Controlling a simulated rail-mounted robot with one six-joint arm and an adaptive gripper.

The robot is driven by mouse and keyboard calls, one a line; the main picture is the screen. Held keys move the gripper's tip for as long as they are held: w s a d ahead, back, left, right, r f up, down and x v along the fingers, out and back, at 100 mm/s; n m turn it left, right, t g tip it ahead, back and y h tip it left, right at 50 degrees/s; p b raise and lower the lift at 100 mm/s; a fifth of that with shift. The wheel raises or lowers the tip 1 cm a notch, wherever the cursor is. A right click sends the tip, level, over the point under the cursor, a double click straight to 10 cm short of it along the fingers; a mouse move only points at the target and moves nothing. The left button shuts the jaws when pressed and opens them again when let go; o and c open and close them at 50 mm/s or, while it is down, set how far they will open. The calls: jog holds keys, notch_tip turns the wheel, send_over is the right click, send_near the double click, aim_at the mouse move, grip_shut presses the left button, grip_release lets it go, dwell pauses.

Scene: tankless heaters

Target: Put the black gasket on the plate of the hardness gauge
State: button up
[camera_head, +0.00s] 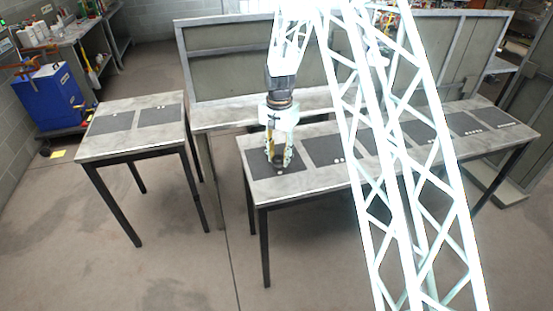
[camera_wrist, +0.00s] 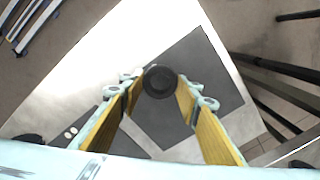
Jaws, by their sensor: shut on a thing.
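My gripper (camera_head: 280,163) is over the dark mat (camera_head: 260,171) at the left end of the long table, pointing down. In the wrist view its yellow-padded fingers (camera_wrist: 159,92) close on a round black piece (camera_wrist: 158,78) with a darker round centre. I cannot tell for sure whether this piece is the gasket or a part of the gauge. The mat shows beneath it in the wrist view (camera_wrist: 205,70). I cannot make out a hardness gauge or its plate in either view.
The long table (camera_head: 318,188) carries more dark mats to the right, with small pale pieces (camera_head: 340,161) on some. A grey panel (camera_head: 225,65) rises behind the long table.

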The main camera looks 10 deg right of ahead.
aim_at(277, 157)
jog(key=shift+w+f, duration=0.15)
jog(key=shift+w, duration=1.55)
jog(key=shift+w, duration=0.25)
jog(key=shift+f+b, duration=0.45)
jog(key=shift+f, duration=1.35)
jog(key=shift+f, duration=0.15)
jog(key=o, duration=0.8)
notch_tip(277, 157, up, 12)
jog(key=p, duration=0.1)
jog(key=shift+r, duration=0.2)
